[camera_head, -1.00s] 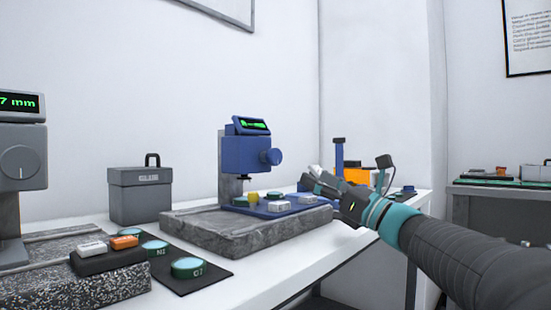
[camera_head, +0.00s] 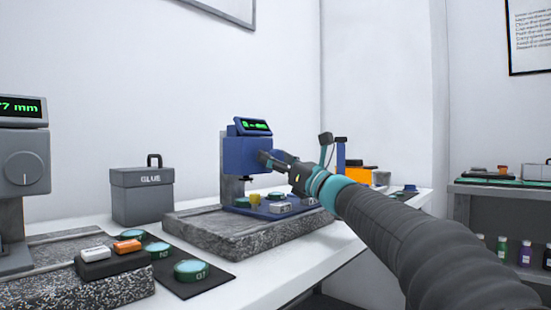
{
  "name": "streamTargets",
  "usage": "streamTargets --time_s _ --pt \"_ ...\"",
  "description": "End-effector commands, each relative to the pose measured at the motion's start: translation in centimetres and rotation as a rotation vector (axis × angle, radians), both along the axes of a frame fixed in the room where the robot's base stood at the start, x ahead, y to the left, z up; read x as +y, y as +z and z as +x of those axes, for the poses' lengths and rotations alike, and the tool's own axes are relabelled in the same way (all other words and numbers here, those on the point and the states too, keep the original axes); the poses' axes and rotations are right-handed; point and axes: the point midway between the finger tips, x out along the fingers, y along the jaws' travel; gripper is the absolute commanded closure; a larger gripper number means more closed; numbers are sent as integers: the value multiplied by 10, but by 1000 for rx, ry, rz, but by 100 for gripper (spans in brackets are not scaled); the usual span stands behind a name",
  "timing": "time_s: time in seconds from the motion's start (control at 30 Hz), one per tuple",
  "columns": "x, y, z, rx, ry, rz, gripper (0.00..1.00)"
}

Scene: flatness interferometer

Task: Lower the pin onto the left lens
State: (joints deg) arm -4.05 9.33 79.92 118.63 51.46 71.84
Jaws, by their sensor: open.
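The blue gauge (camera_head: 238,150) with a tilted green-lit display (camera_head: 254,125) stands on a grey stone base (camera_head: 205,226). Its short pin (camera_head: 243,186) points down below the gauge head and looks apart from the lenses. The left lens (camera_head: 242,202), small and green-rimmed, lies below on the blue plate (camera_head: 268,214). A second green lens (camera_head: 275,196) lies to its right. My gripper (camera_head: 266,159) is open at the right side of the gauge head, where the round knob is now mostly hidden. I cannot tell whether it touches the knob.
A small yellow piece (camera_head: 255,198) and a pale block (camera_head: 280,208) sit on the plate close to the lenses. A grey GLUE box (camera_head: 142,195) stands behind left. Another grey gauge (camera_head: 22,165) and a dark mat (camera_head: 205,287) with lenses are at the left.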

Motion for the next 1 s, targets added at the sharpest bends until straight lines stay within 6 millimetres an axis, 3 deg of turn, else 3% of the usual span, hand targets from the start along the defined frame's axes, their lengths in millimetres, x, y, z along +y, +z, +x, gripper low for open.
streamTargets --time_s 0.17,0.4,0.77,1.0 --pt "0 0 0 0 0 0 33" --pt "0 0 0 0 0 0 90" --pt "-1 0 0 -31 -1 -23 92" --pt "-1 -1 1 -140 -1 -109 92"
